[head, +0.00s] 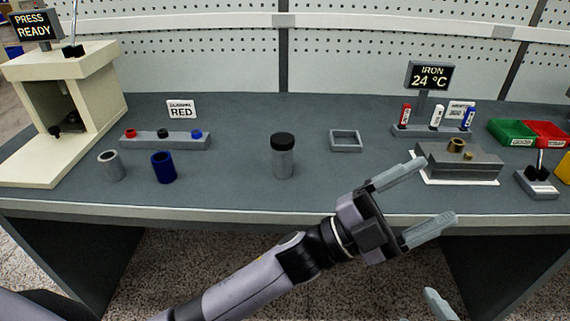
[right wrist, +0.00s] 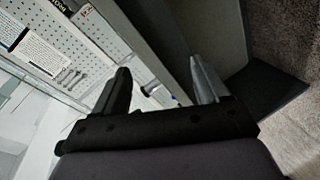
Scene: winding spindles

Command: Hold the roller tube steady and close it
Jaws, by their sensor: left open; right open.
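A grey cylindrical tube with a black cap (head: 283,158), which looks like the roller tube, stands upright in the middle of the table. The cap sits on its top; I cannot tell how tightly. My left gripper (head: 438,190) is open and empty, over the table's front edge, to the right of the tube and apart from it. My right gripper (right wrist: 160,82) is open and empty in the right wrist view. A fingertip, apparently its own, shows at the bottom right of the head view.
A grey cup (head: 110,166) and a blue cup (head: 163,167) stand left, before a small rack (head: 165,140) and beside a cream press (head: 60,90). A square frame (head: 345,141) lies behind right. A grey block fixture (head: 460,163) stands right. The table around the tube is clear.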

